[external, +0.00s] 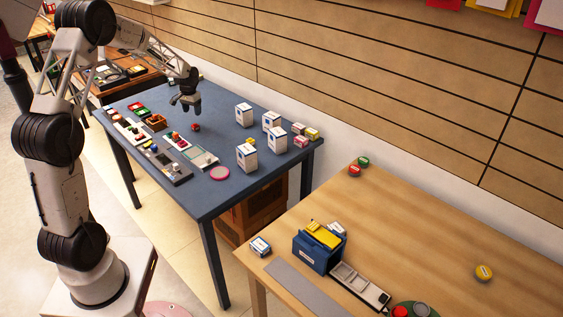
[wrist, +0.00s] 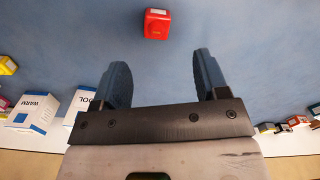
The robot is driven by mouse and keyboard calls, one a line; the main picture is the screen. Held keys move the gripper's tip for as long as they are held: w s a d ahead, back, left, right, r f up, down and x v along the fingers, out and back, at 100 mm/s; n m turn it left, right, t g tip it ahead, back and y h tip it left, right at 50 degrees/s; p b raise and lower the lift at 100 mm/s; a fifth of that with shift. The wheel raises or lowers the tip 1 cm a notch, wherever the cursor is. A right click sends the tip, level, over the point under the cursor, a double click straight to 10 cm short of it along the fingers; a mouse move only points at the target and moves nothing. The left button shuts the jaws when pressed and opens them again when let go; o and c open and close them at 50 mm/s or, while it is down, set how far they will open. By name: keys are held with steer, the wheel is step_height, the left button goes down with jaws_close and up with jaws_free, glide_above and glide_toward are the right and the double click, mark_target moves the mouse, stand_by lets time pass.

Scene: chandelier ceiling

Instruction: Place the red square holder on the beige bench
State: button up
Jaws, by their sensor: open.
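A small red square holder (external: 196,127) sits on the blue-topped table (external: 215,195). It also shows in the wrist view (wrist: 157,24), beyond and between my fingertips, with a pale top label. My gripper (external: 187,106) is above the blue table, close to the red holder and a little left of it. The fingers (wrist: 162,80) are spread apart with nothing between them. The beige bench (external: 420,220) stands at the right, separate from the blue table.
White and blue boxes (external: 247,156) stand right of the holder. Trays and small parts (external: 165,163) line the table's left side. The beige bench carries a blue bin (external: 318,252), a grey tray (external: 358,285) and small coloured items; its middle is clear. A slatted wall (external: 400,90) runs behind.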

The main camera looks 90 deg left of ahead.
mark_target(195, 123)
steer(key=shift+f, duration=1.3)
steer(key=shift+w+d+f, duration=0.15)
steer(key=shift+f, duration=2.45)
steer(key=c, duration=1)
steer(key=shift+r, duration=0.15)
